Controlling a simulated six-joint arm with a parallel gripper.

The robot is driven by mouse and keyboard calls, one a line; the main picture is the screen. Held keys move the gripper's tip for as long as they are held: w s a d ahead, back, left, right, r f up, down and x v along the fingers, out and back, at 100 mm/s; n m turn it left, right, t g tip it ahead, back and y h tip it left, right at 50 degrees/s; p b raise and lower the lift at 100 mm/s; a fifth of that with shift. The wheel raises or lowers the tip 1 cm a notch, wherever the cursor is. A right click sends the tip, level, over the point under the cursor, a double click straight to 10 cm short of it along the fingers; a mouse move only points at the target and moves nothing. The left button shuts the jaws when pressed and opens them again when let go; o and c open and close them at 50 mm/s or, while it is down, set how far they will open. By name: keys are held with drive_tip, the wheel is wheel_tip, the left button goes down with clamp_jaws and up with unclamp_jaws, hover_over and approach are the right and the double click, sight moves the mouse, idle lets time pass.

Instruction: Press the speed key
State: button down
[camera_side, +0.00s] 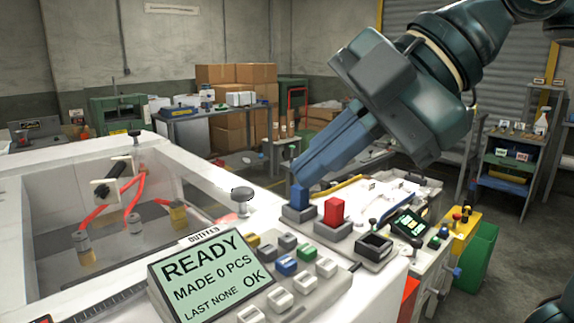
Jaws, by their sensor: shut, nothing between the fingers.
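The control panel at the front has a lit display (212,277) reading READY, MADE 0 PCS, LAST NONE OK. To the display's right is a keypad with white keys (279,300), a blue key (287,265), grey keys (288,241) and a yellow key (253,241). No key lettering is legible, so I cannot tell which is the speed key. My gripper (298,172) is shut and empty, tilted down to the left behind the keypad. Its tips appear just above a blue block, and I cannot tell whether they touch it.
The blue block (299,199) and a red block (333,211) stand in grey holders behind the keypad. An empty dark holder (375,246) is to their right. A round grey knob (242,194) stands left of them. A white-framed machine bay (45,172) fills the left.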

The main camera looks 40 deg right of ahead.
drive_tip(key=shift+f, duration=0.2)
idle(0.3)
drive_tip(key=shift+f, duration=4.2)
drive_tip(key=shift+f, duration=0.9)
drive_tip(key=shift+r, duration=0.85)
drive_tip(key=shift+r, duration=0.15)
drive_tip(key=shift+r, duration=2.4)
